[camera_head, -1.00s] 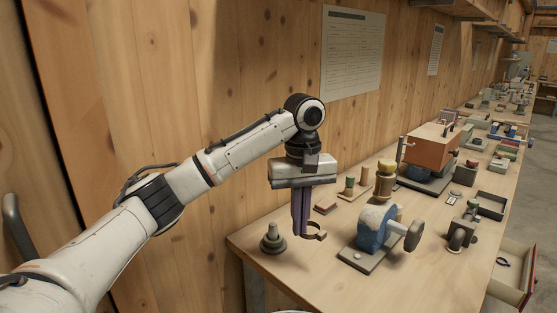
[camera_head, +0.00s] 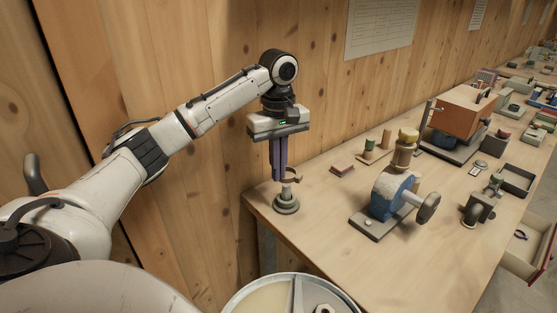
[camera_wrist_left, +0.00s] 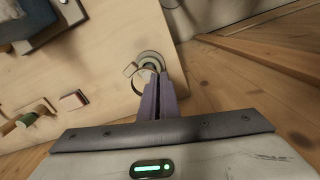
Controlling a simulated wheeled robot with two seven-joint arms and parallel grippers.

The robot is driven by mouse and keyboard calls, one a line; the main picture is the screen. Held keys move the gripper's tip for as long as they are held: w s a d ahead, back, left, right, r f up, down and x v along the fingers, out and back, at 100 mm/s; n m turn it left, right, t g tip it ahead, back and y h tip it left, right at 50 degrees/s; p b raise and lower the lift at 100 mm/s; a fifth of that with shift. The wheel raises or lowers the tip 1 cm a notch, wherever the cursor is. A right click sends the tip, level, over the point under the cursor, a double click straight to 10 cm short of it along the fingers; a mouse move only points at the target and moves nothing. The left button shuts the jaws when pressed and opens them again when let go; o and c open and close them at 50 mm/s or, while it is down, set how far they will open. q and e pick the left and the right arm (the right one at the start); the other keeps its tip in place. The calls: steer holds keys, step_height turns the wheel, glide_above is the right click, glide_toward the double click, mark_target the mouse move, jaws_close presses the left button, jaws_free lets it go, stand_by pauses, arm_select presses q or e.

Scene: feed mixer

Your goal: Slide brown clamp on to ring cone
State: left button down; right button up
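The ring cone (camera_head: 286,204), a grey stepped cone with a round base, stands upright near the table's left corner. It also shows in the left wrist view (camera_wrist_left: 152,57), partly behind the fingers. My left gripper (camera_head: 279,178) points down with its purple fingers shut on the brown clamp (camera_head: 293,179), an open ring. The clamp is level with the cone's upper part and looks over or around its tip. In the left wrist view the clamp (camera_wrist_left: 134,86) curves out left of the fingers. Whether it touches the cone I cannot tell. My right gripper is out of view.
A blue grinder-like device (camera_head: 390,195) stands right of the cone, with wooden pegs (camera_head: 369,149) and a reddish block (camera_head: 342,169) behind. The wooden wall is close behind my left arm. A round container (camera_head: 255,297) is below the table's front edge. The table front is clear.

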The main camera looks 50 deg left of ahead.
arm_select(q)
steer(key=shift+f, duration=2.95)
steer(key=c, duration=1.9)
jaws_free()
steer(key=shift+c, duration=0.2)
steer(key=shift+d, duration=0.1)
steer(key=shift+r, duration=0.1)
